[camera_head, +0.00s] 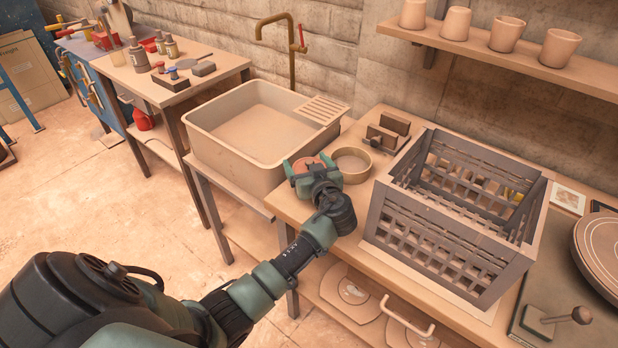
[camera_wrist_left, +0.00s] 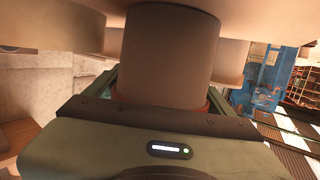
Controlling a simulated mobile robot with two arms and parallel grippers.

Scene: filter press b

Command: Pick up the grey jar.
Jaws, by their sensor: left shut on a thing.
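My left gripper (camera_head: 312,167) is at the near left corner of the workbench, between the sink and the crate. It is shut on a round jar (camera_head: 306,163), whose reddish top shows between the fingers in the head view. The left wrist view shows the jar's plain grey-brown side wall (camera_wrist_left: 170,55) between the fingers, with a reddish rim next to the gripper. The gripper hides most of the jar in the head view. I cannot tell whether its base touches the bench. My right gripper is not in view.
A round sieve-like ring (camera_head: 352,164) stands close to the right of the gripper. A slatted crate (camera_head: 440,240) stands farther right. The sink basin (camera_head: 225,145) is to the left, with a brass tap (camera_head: 291,60) behind. A wall shelf (camera_head: 480,50) holds several cups.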

